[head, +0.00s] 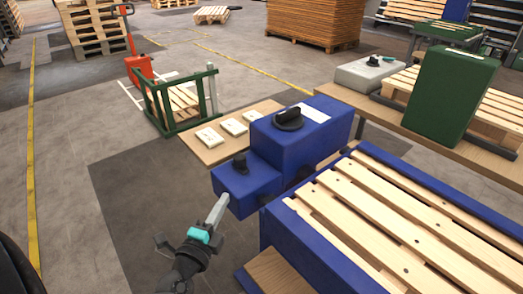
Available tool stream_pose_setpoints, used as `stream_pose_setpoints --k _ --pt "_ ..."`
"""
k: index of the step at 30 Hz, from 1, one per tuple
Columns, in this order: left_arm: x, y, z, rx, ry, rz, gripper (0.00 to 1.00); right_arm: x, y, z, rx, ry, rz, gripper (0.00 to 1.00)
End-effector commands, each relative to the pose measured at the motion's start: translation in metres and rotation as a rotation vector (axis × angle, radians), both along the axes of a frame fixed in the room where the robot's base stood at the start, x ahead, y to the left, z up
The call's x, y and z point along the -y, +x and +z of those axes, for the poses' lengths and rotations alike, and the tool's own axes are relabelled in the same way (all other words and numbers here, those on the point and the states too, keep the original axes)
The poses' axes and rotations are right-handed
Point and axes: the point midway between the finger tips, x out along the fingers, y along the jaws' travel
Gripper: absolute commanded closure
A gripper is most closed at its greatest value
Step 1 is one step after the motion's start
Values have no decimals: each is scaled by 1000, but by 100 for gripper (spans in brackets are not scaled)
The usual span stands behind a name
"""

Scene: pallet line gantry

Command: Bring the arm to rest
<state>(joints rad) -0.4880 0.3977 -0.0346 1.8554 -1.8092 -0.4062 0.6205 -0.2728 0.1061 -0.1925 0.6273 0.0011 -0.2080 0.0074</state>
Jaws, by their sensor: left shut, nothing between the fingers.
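My left gripper (219,208) shows at the lower middle of the head view. Its pale fingers are shut with nothing between them, and a teal band sits at their base. They point up and to the right, in front of the small blue box (248,186) with a black knob on top. I cannot tell whether the fingertips touch that box. My left arm comes in from the bottom edge. My right gripper is not in view.
A large blue housing (318,130) with a black rotary knob stands behind the small box. A wooden pallet (395,205) lies on a blue frame at the right. A board (205,153) carries pale plates. A green box (450,95) stands upper right. Floor at left is open.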

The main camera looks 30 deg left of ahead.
Motion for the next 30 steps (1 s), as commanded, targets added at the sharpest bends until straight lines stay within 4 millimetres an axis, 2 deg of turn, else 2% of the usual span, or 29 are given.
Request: stream_pose_setpoints --k 5,8,11,14,18,21,23,27,30 --pt "0 0 -2 -5 -4 2 100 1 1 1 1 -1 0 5" --pt "-4 -3 -16 -48 -40 22 100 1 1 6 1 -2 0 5" --pt "-11 -12 -48 -145 -122 67 100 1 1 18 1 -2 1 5" --pt "-16 -32 -95 -282 -242 136 100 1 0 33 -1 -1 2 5" --pt "-11 -74 -160 -476 -425 240 100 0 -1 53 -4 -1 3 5" --pt "0 -110 -199 -604 -554 316 100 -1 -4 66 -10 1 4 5" --pt "9 -134 -219 -677 -630 365 100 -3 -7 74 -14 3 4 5" --pt "36 -195 -255 -831 -804 486 100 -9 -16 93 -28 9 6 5" --pt "59 -239 -271 -927 -922 578 100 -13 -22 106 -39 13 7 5"
